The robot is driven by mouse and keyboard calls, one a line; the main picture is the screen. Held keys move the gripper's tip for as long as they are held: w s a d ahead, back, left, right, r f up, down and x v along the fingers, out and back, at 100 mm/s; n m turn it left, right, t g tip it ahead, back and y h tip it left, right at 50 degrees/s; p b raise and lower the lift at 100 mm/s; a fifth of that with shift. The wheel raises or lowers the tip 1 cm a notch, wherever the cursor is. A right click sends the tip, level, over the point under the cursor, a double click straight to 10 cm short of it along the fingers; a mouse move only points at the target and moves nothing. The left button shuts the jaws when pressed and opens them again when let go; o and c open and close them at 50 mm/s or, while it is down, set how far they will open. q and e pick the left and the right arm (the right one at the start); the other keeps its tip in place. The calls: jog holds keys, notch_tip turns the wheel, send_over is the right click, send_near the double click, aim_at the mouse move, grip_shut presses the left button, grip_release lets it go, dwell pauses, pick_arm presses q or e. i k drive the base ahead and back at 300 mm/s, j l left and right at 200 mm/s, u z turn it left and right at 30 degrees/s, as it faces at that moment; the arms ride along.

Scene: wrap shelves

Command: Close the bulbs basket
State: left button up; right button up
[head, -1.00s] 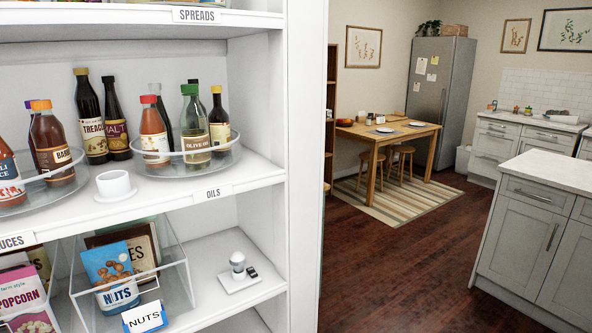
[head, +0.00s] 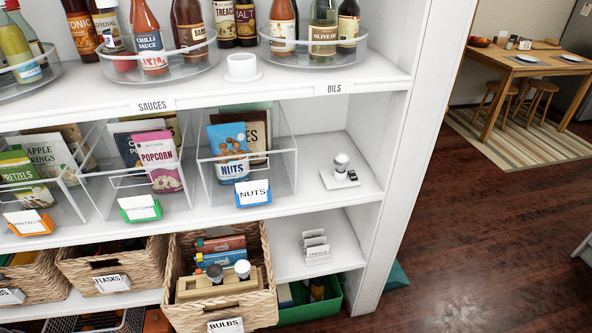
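The bulbs basket (head: 250,308) is a woven basket at the lower middle of the head view, with a white label reading BULBS on its front. It juts forward from its shelf, further out than the flasks basket beside it. Neither of my grippers is in view.
The flasks basket (head: 150,262) sits just left of it. A green bin (head: 325,301) stands low at its right. Label cards (head: 316,246) stand on the shelf to the right. Clear bins, including NUTS (head: 270,182), are above. Open dark wood floor (head: 450,250) lies right.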

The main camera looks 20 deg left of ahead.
aim_at(191, 303)
jog(key=u, duration=1.4)
